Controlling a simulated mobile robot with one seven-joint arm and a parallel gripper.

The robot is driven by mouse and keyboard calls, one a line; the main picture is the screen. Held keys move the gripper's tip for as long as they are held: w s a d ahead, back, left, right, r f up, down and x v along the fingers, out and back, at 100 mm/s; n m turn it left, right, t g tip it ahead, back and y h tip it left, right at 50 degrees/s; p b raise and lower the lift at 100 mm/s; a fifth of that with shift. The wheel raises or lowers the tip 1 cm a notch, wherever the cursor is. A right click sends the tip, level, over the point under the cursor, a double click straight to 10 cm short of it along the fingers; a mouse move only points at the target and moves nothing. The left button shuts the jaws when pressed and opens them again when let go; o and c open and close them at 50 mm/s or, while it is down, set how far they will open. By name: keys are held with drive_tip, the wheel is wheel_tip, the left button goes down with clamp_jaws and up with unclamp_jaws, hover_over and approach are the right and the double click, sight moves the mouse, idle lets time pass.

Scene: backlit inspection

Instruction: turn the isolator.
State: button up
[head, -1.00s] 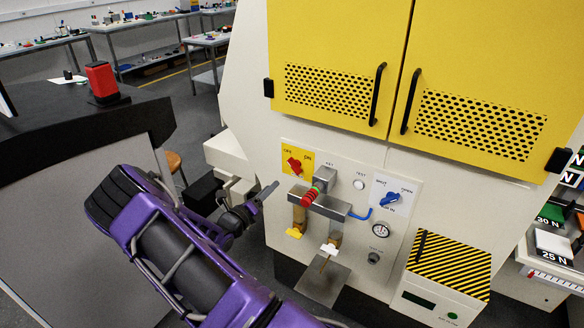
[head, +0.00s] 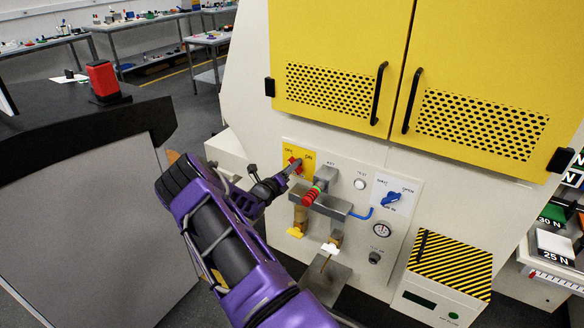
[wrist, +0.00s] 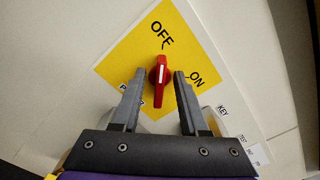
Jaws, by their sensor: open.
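The isolator is a red knob (wrist: 160,75) with a white line, set on a yellow plate (wrist: 120,66) marked OFF and ON. In the wrist view its line runs up and down the picture, with OFF above it and ON to its lower right. In the head view the red knob (head: 292,161) is partly hidden by my gripper (head: 290,173). My gripper (wrist: 159,74) is open, with one fingertip on each side of the knob. Narrow gaps show between the knob and the fingers. Lettering under the left finger is partly hidden.
Right of the plate are a metal key block (head: 326,175), a red-and-green ringed handle (head: 312,196) and a blue knob (head: 391,197). Yellow doors (head: 340,60) with black handles are above. A dark-topped bench (head: 70,118) stands left.

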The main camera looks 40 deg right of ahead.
drive_tip(key=shift+c, duration=0.3)
clamp_jaws()
drive_tip(key=shift+m, duration=0.4)
drive_tip(key=m+b, duration=0.2)
drive_tip(key=m, duration=0.2)
drive_tip(key=m+b, duration=0.1)
drive_tip(key=m, duration=0.1)
drive_tip(key=m+b, duration=0.1)
drive_tip(key=m, duration=0.1)
drive_tip(key=shift+s+m, duration=0.2)
drive_tip(key=shift+m, duration=0.1)
drive_tip(key=m+b, duration=0.3)
drive_tip(key=m, duration=0.2)
drive_tip(key=shift+s+d+f, duration=0.1)
drive_tip(key=shift+f, duration=0.05)
drive_tip(key=shift+m+b, duration=1.2)
drive_tip(key=shift+m, duration=0.8)
